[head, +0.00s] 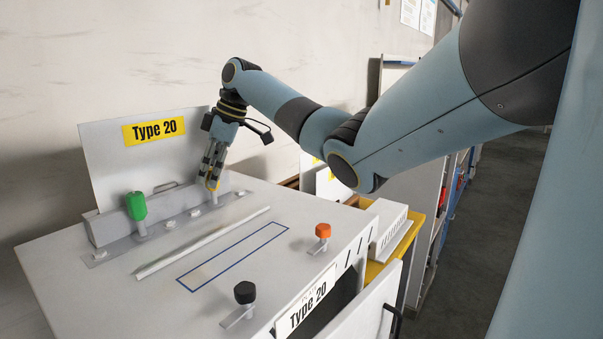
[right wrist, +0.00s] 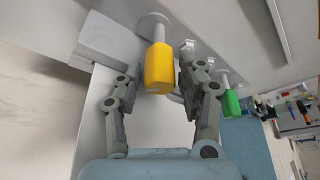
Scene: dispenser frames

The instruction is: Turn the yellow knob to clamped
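The yellow knob (right wrist: 158,68) sits on a light grey stem and shows clearly in the right wrist view. In the head view only a bit of the yellow knob (head: 211,184) shows between my fingers, at the back right of the frame's top. My right gripper (right wrist: 160,62) is open, with one finger on each side of the knob and a visible gap on both sides. In the head view my right gripper (head: 212,178) reaches down over the knob from above. My left gripper is not in view. Which position the knob is turned to cannot be told.
A green knob (head: 137,206) stands left along the same rear rail. An orange knob (head: 322,232) and a black knob (head: 244,293) stand near the front edge. A "Type 20" panel (head: 106,170) rises behind. The top's middle, with a blue outline, is clear.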

